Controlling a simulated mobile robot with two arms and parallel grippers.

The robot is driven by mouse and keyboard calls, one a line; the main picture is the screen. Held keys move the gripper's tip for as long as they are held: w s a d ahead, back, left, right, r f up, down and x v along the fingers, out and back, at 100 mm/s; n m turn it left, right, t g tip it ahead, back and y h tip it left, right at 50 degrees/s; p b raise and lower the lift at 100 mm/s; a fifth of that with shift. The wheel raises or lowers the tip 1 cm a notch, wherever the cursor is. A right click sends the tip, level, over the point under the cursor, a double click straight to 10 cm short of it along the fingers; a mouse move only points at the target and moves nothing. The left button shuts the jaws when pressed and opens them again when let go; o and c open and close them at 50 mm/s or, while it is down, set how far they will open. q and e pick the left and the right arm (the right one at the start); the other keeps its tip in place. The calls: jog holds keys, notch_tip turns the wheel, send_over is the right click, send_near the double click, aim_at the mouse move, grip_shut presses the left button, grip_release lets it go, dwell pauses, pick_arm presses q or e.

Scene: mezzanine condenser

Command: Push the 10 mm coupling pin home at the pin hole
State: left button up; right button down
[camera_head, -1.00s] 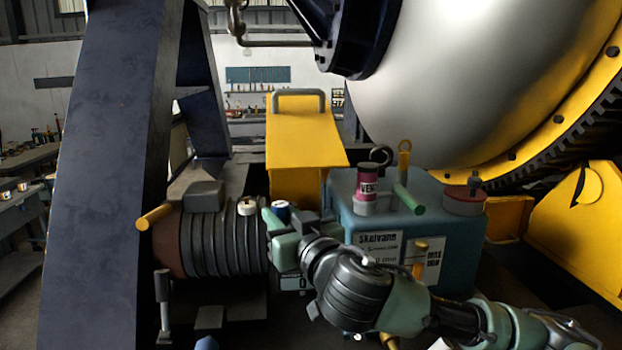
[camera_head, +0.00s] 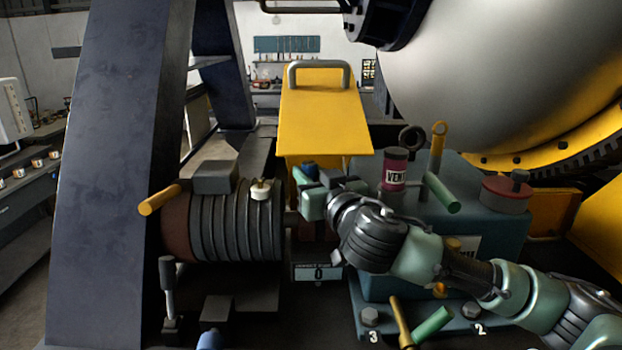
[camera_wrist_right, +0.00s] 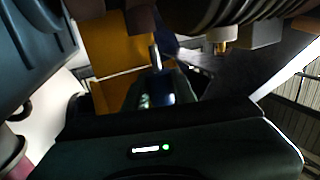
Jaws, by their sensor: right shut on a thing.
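My right gripper (camera_head: 316,176) is above the gap between the finned motor (camera_head: 235,225) and the teal gearbox (camera_head: 450,185). Its fingers are shut on a small dark blue-topped piece (camera_head: 309,169), probably the coupling pin. In the right wrist view, a thin grey metal rod (camera_wrist_right: 155,58) and a blue part (camera_wrist_right: 160,86) show just beyond the gripper body. A reddish-brown coupling part (camera_head: 308,233) lies below the gripper, at the motor shaft. The pin hole is not clearly visible; I cannot tell whether the pin touches it.
A yellow guard with a grey handle (camera_head: 325,120) stands behind the gripper. A "VENT" canister (camera_head: 396,170), green bars and a red cap (camera_head: 506,190) crowd the gearbox top. A display reading 0 (camera_head: 318,272) sits below the coupling. A dark inclined beam (camera_head: 115,160) rises at left.

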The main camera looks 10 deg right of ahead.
jog(key=shift+w+r, duration=0.1)
jog(key=shift+w, duration=0.4)
jog(key=shift+w+d, duration=0.1)
jog(key=shift+w, duration=0.25)
jog(key=shift+w+d+p, duration=0.2)
jog(key=shift+w+p, duration=0.1)
jog(key=shift+w, duration=1.1)
pick_arm(q)
jog(key=shift+s+r, duration=0.25)
jog(key=shift+r, duration=0.15)
pick_arm(e)
jog(key=shift+w, duration=0.3)
pick_arm(q)
jog(key=shift+f, duration=0.15)
pick_arm(e)
jog(key=shift+s, duration=0.1)
pick_arm(q)
jog(key=shift+w+f, duration=0.1)
